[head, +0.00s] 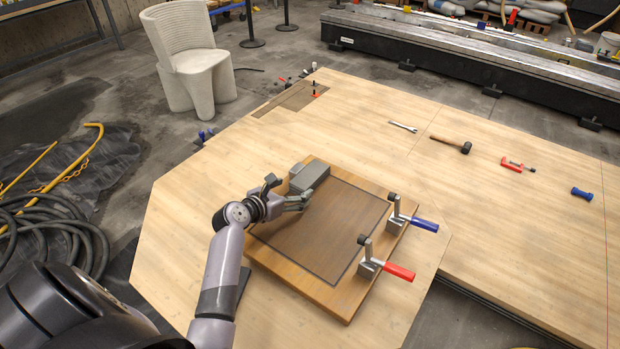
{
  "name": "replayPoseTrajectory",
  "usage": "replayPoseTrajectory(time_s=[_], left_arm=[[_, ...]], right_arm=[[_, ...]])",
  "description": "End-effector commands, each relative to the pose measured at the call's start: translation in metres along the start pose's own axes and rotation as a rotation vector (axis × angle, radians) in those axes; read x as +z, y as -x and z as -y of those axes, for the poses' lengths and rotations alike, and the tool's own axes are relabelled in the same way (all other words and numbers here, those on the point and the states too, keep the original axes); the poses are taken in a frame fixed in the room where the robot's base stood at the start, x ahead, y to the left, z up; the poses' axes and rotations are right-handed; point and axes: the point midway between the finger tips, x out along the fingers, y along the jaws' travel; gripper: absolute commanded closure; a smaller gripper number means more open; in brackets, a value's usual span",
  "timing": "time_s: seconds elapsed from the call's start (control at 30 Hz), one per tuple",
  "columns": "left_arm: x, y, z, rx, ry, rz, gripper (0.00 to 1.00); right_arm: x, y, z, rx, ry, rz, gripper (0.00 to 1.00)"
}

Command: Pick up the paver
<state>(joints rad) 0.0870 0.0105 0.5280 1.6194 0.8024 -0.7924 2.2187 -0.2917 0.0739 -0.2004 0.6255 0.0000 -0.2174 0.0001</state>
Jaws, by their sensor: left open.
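A grey rectangular paver (312,176) sits at the far left edge of a wooden board with a dark inset panel (325,232). My left gripper (288,190) is open at the near left side of the paver. One finger is by its near end and the other is to the left, over the table. I cannot tell whether either finger touches the paver. My right gripper is not in view.
Toggle clamps with a blue handle (425,224) and a red handle (400,271) stand on the board's right side. A wrench (403,126), a hammer (451,143), a red clamp (517,165) and a blue tool (581,193) lie further right on the wooden table (480,220).

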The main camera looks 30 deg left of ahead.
Motion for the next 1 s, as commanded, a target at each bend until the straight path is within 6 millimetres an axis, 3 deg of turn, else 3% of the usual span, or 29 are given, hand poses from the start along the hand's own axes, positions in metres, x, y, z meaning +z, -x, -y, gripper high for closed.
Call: replayPoseTrajectory(time_s=[0.2,0.47,1.0], left_arm=[[0.000,-0.028,0.000,0.000,0.000,0.000,0.26],[0.000,-0.030,0.001,0.000,-0.001,0.000,0.26],[0.000,-0.030,0.001,0.000,0.000,0.000,0.61]], right_arm=[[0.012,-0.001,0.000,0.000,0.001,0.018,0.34],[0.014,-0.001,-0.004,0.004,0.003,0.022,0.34],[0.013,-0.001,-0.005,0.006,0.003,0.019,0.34]])
